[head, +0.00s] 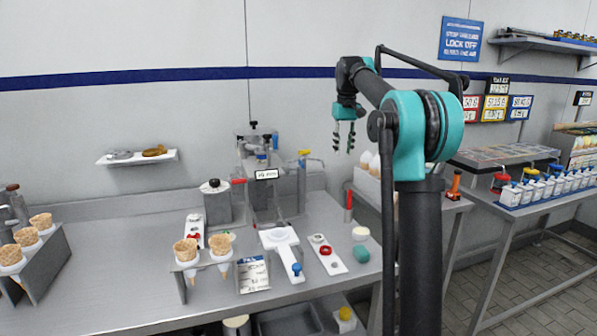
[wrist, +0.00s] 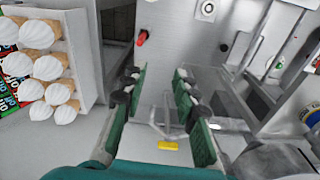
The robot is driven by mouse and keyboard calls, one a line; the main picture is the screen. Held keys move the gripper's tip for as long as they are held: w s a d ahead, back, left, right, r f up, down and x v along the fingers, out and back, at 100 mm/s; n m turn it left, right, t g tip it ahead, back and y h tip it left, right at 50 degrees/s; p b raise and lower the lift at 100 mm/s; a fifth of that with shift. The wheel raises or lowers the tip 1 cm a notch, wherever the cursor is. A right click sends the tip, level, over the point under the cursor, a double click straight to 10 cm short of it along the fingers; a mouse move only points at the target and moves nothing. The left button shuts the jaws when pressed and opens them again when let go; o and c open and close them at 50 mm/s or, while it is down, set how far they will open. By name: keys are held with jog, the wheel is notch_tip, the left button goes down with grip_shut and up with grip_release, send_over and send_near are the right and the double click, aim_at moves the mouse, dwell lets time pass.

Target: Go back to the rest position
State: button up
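My gripper (head: 344,136) hangs in the air above the back part of the steel counter (head: 120,299), fingers pointing down. In the wrist view my gripper (wrist: 160,92) has its two green-and-black finger sets well apart, with nothing between them. The gripper is open and empty. My arm reaches up on the right of the head view and bends over toward the wall. In the wrist view a tap-like fitting with a yellow part (wrist: 167,145) lies below, between the fingers, well apart from them.
A machine with a yellow-topped tap (head: 304,153) stands below left of the gripper. A small rack with two cones (head: 186,250) is on the counter. A box of white-tipped cones (wrist: 42,65) shows left in the wrist view. A wall shelf (head: 138,158) is at left.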

jog(key=s+d+f+m+t, duration=0.1)
jog(key=s+f, duration=1.6)
jog(key=s, duration=0.2)
jog(key=s+d+f+m+t, duration=0.1)
jog(key=s+d+f+t, duration=0.1)
jog(key=s+f, duration=1.6)
jog(key=s, duration=0.2)
jog(key=shift+s+d+m, duration=0.25)
jog(key=shift+s+m, duration=0.05)
jog(key=shift+m, duration=0.1)
